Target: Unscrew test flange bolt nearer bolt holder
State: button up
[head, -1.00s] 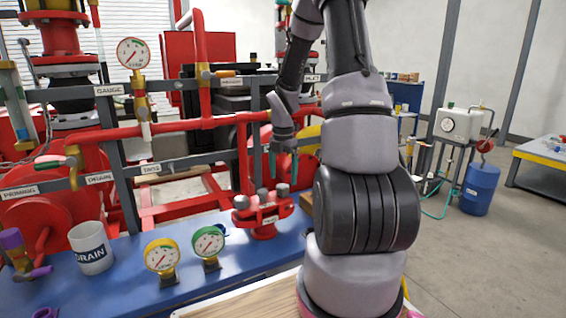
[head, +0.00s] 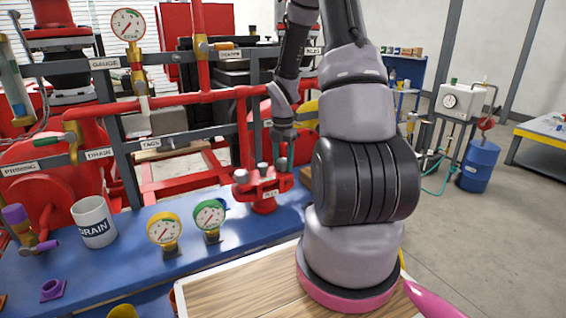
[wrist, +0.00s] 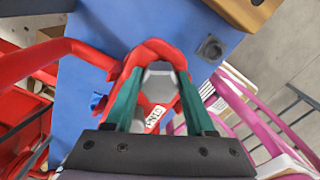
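The red test flange (head: 264,199) stands on the blue skid deck, with grey bolts on top and a white label. My gripper (head: 281,160), with teal fingers, points down over its right side. In the wrist view a grey hex bolt head (wrist: 160,76) sits between the two fingertips (wrist: 160,73), one on each side. The fingers stand apart, with what looks like a narrow gap to the bolt; contact is hard to judge. A brown block (wrist: 243,10), perhaps the bolt holder, lies at the upper edge of the wrist view.
Yellow (head: 164,230) and green (head: 209,216) gauges and a drain mug (head: 93,222) stand on the deck left of the flange. Red pipework (head: 175,102) and a grey labelled rail rise behind. A grey square fitting (wrist: 211,48) sits on the blue deck.

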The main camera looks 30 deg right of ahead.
grip_shut()
jog(key=n, duration=0.6)
jog(key=shift+n, duration=0.4)
jog(key=n, duration=0.3)
jog(key=shift+n, duration=0.4)
jog(key=n, duration=0.3)
jog(key=shift+s+f+n, duration=0.1)
jog(key=shift+n, duration=0.5)
jog(key=o, duration=0.8)
grip_release()
